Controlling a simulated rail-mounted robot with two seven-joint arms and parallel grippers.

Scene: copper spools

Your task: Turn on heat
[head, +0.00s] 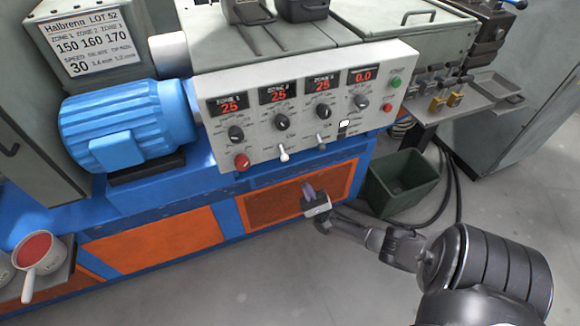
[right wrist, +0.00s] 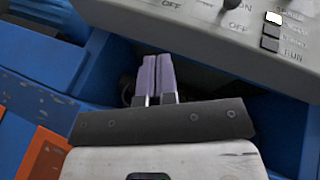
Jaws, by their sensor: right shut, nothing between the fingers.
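The control panel (head: 300,112) is a light grey, tilted face on the machine. Its three zone displays (head: 279,95) read 25 in red, and a fourth display (head: 362,75) reads 0.0. A black knob sits under each display. Below them are a red knob (head: 242,161) and two small levers (head: 283,154) (head: 321,143); their labels are too small to read in the head view. My right gripper (head: 308,190) is shut and empty, below the panel in front of the orange door. In the right wrist view its fingers (right wrist: 158,75) point up just below the panel's lower edge (right wrist: 200,40). My left gripper is not in view.
A blue motor (head: 125,122) stands left of the panel. A green bin (head: 402,182) and black cables lie to the right. A white pan (head: 40,252) with red contents is at lower left. A sign (head: 85,42) lists 150 160 170. The front floor is clear.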

